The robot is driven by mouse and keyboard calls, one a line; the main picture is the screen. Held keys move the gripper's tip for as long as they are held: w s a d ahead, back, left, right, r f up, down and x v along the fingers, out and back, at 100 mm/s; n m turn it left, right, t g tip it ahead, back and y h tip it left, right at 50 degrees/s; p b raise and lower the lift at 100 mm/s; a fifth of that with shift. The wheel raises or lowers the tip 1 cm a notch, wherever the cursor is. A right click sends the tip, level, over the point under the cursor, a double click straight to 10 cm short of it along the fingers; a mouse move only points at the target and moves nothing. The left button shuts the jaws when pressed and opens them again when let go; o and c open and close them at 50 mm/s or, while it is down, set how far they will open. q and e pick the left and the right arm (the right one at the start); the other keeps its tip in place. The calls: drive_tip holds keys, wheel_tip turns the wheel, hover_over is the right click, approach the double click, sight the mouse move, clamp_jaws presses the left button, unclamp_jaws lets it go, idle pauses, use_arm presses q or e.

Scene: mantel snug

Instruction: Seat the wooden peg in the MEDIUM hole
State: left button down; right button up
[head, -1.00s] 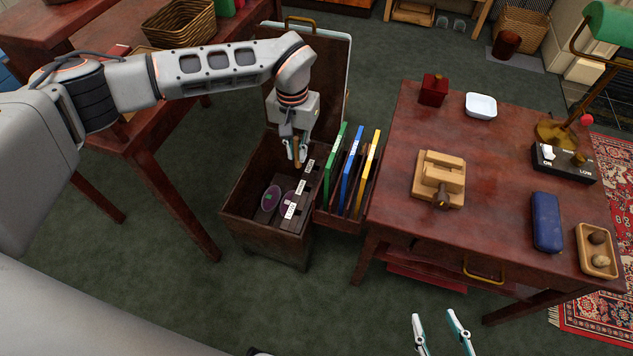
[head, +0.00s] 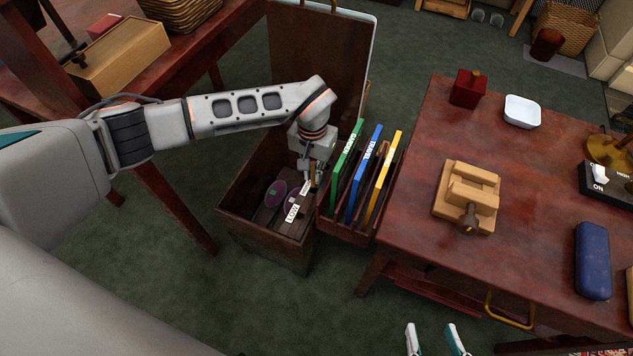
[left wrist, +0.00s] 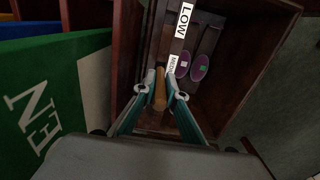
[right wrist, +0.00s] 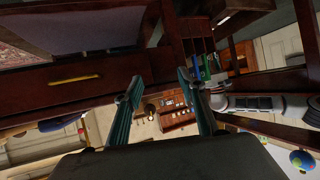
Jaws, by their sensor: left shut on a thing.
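My left gripper (head: 315,180) reaches down into the open wooden chest (head: 262,243). In the left wrist view its fingers (left wrist: 160,82) are shut on the light wooden peg (left wrist: 160,92), which points into the chest. The MEDIUM label (left wrist: 172,66) is right beside the fingertips, partly covered; it also shows in the head view (head: 306,187). The LOW label (left wrist: 183,20) is farther off. I cannot see the medium hole or tell whether the peg tip touches it. My right gripper (head: 434,338) is open and empty, low in the head view.
Two purple discs (head: 275,194) lie in the chest by the labels. Green (head: 347,165), blue (head: 362,174) and yellow (head: 384,178) folders stand upright in the rack just right of my left gripper. A desk (head: 420,240) stands to the right; the chest's raised lid (head: 310,60) is behind.

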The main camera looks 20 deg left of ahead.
sight(314, 185)
use_arm(q)
drive_tip(key=shift+f, duration=0.9)
wheel_tip(314, 185, down, 4)
drive_tip(key=shift+s+f+b, duration=0.1)
drive_tip(key=shift+s+b, duration=0.05)
drive_tip(key=shift+b, duration=0.7)
drive_tip(key=shift+f, duration=0.15)
drive_tip(key=shift+w+r, duration=0.25)
drive_tip(key=shift+f, duration=0.1)
drive_tip(key=c, duration=2.1)
unclamp_jaws()
drive_tip(key=shift+f, duration=0.1)
use_arm(e)
drive_tip(key=shift+w+a+r+m+t+y, duration=0.2)
drive_tip(key=shift+a+r+m, duration=0.15)
drive_tip(key=shift+a, duration=0.2)
drive_tip(key=shift+w+a+r+m+t+y, duration=0.15)
drive_tip(key=shift+a+r+m+y, duration=0.15)
drive_tip(key=shift+a, duration=0.2)
